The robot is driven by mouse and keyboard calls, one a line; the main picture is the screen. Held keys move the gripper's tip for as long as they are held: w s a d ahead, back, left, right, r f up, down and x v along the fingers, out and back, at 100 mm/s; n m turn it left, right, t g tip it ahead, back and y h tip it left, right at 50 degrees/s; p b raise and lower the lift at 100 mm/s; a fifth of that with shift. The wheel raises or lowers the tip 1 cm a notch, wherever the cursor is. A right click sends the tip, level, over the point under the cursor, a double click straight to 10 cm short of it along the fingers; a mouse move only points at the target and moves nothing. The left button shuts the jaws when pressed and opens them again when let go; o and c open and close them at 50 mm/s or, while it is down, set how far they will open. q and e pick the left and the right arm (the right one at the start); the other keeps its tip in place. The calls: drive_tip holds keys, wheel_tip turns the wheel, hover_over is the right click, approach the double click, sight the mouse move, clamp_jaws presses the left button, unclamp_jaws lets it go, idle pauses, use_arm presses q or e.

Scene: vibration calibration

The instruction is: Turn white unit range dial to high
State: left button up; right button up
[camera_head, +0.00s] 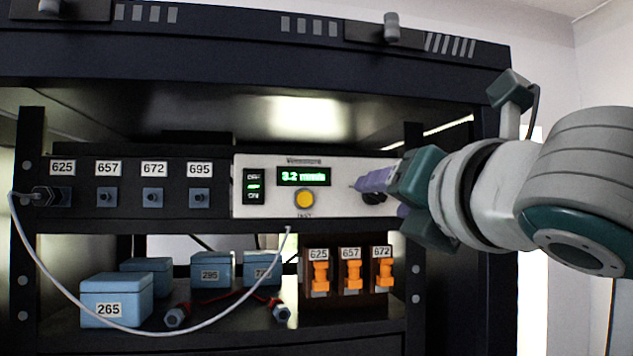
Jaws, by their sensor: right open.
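The white unit (262,171) sits on the upper shelf of the black rack. It has an OFF/ON switch (254,187) lit green, a green display (303,177) reading about 3.2, and a yellow button (305,199). The black range dial (373,197) is at the unit's right end, partly hidden by my right gripper, so its setting cannot be read. My right gripper (378,194) comes in from the right with its purple fingers apart, in front of and around the dial. I cannot tell whether the fingers touch it. My left gripper is not in view.
Left of the unit is a black panel (128,173) with ports labelled 625 to 695; a white cable (60,305) hangs from the first. Blue boxes (117,300) and red-black leads (240,296) lie on the shelf below, beside orange connectors (320,279).

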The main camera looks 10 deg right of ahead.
sight(375, 195)
drive_tip(key=shift+w+p, duration=0.35)
drive_tip(key=shift+w, duration=0.95)
clamp_jaws()
